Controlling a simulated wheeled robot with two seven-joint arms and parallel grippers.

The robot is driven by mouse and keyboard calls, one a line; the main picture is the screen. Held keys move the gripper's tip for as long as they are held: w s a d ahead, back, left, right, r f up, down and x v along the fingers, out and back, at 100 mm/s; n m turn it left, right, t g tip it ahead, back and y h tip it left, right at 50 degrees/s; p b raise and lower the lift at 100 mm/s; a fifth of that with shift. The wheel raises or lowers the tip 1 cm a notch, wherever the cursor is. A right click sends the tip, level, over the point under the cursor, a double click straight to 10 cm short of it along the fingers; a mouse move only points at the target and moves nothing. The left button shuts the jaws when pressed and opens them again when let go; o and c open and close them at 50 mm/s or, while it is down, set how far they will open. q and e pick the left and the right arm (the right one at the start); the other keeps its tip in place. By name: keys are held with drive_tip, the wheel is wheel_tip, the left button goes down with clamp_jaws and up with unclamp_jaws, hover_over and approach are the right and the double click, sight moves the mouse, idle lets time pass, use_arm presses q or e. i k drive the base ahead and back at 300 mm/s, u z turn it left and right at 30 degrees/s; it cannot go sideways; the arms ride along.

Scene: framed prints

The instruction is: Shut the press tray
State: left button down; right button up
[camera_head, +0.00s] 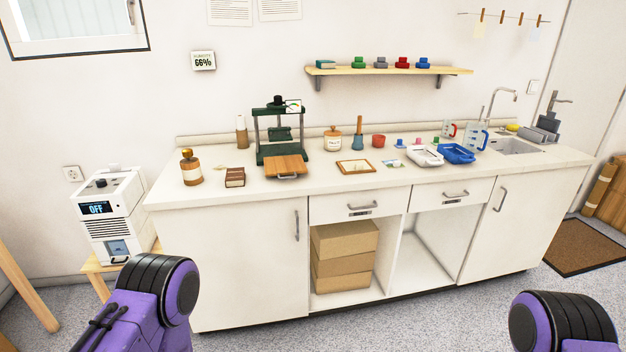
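A dark green press (281,131) stands on the white counter, left of its middle. Its wooden tray (286,166) juts out from the front of the press toward me, with a metal handle on its front edge. Purple and black parts of my two arms show at the bottom left and bottom right, well short of the counter. Neither gripper's fingers are in the picture.
The counter (420,184) also bears a brown book (235,177), an amber bottle (191,167), a small frame (356,167), a white tray (425,155) and a blue tray (457,153). A wall shelf (390,71) hangs above. Open floor lies in front of the cabinets.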

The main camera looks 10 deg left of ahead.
sight(284, 166)
drive_tip(key=z, duration=0.7)
drive_tip(key=i, duration=1.45)
drive_tip(key=u, duration=0.45)
